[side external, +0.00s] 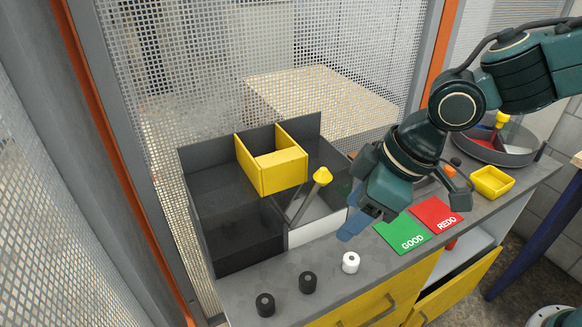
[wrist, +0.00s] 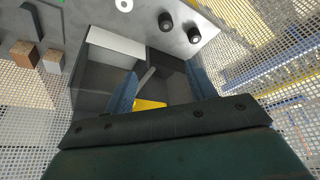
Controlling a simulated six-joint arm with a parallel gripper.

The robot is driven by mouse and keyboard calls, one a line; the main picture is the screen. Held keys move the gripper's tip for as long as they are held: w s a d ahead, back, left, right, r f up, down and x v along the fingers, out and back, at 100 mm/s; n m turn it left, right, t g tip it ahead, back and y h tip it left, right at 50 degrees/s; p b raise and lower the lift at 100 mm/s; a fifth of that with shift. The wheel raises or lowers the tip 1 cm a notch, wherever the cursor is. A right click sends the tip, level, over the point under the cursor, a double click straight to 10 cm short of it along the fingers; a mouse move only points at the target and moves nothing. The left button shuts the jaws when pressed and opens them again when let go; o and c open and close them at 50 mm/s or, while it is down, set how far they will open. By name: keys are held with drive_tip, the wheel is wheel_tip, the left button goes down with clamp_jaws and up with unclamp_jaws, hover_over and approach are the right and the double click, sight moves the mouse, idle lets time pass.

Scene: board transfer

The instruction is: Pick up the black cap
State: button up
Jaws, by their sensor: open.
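Two black caps stand upright on the grey bench top in front of the divided bin, one at the front left (side external: 265,305) and one to its right (side external: 308,283). Both also show at the top of the wrist view, as a left cap (wrist: 165,22) and a right cap (wrist: 194,36). A white cap (side external: 351,262) stands to their right and shows in the wrist view (wrist: 124,5). My gripper (side external: 359,222) is above the bench, right of and behind the caps, apart from them. Its blue fingers are open and empty in the wrist view (wrist: 161,90).
A dark divided bin (side external: 215,190) holds a yellow open box (side external: 283,180) and a yellow-topped stick (side external: 322,177). Green GOOD (side external: 402,233) and red REDO (side external: 437,214) mats lie right. A small yellow tray (side external: 492,181) and round grey tray (side external: 525,153) are farther right. Mesh fencing stands behind.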

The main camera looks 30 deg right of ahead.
drive_tip(key=s+a+f+n+g, duration=0.1)
drive_tip(key=a+f+n, duration=0.1)
drive_tip(key=a+f, duration=0.3)
drive_tip(key=a, duration=0.4)
drive_tip(key=shift+f+y, duration=0.3)
drive_tip(key=shift+f, duration=0.1)
hover_over(268, 302)
drive_tip(key=s+d, duration=0.2)
drive_tip(key=d, duration=0.1)
drive_tip(key=f, duration=0.6)
drive_tip(key=shift+w+a+f, duration=0.15)
drive_tip(key=shift+a+f, duration=0.05)
drive_tip(key=shift+a, duration=0.05)
drive_tip(key=shift+w+a+f, duration=0.2)
drive_tip(key=shift+a+f, duration=0.05)
drive_tip(key=shift+f, duration=0.4)
drive_tip(key=shift+x, duration=2.55)
drive_tip(key=shift+w+a, duration=0.1)
drive_tip(key=shift+a, duration=0.05)
drive_tip(key=c, duration=1.1)
